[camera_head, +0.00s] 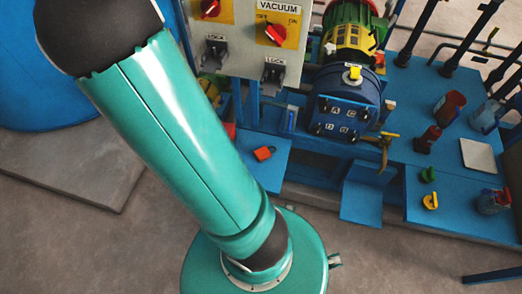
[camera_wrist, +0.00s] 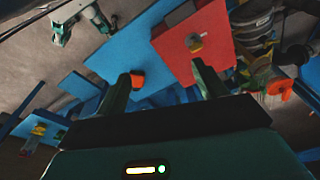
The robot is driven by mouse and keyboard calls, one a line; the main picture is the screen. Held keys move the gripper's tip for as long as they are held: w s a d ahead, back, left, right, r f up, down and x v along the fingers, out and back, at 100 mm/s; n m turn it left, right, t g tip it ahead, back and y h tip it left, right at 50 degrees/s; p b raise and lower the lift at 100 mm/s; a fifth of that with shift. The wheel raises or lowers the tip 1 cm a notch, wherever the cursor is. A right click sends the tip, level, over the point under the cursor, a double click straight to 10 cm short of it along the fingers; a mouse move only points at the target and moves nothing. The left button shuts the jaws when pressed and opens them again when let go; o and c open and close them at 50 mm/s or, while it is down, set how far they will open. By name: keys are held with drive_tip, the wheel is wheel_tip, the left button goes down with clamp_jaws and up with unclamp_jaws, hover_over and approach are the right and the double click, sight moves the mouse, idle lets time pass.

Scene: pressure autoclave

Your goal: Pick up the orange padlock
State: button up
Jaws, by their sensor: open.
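The orange padlock (camera_head: 264,153) lies on a small blue shelf (camera_head: 262,172) below the grey control panel in the head view. In the wrist view, a small orange object (camera_wrist: 138,79) that looks like the padlock shows just beside the tip of the left finger, partly hidden by it. My gripper (camera_wrist: 161,70) is open, with its two fingers apart and nothing held between them. I cannot tell how far the fingertips are from the padlock. My gripper does not show in the head view.
A blue bench (camera_head: 450,160) carries a green padlock (camera_head: 428,174), a yellow padlock (camera_head: 430,201) and several containers. A red plate (camera_wrist: 222,38) shows in the wrist view.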

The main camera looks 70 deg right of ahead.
sight(260, 153)
drive_tip(key=s+d+f+m+g+h, duration=0.25)
drive_tip(key=s+d+f+m, duration=0.3)
drive_tip(key=s+d, duration=0.3)
drive_tip(key=shift+n+y, duration=0.25)
drive_tip(key=x, duration=1.4)
drive_tip(key=shift+s+a, duration=0.3)
drive_tip(key=shift+a, duration=0.1)
drive_tip(key=c, duration=1.2)
drive_tip(key=shift+c, duration=0.2)
drive_tip(key=shift+r, duration=0.1)
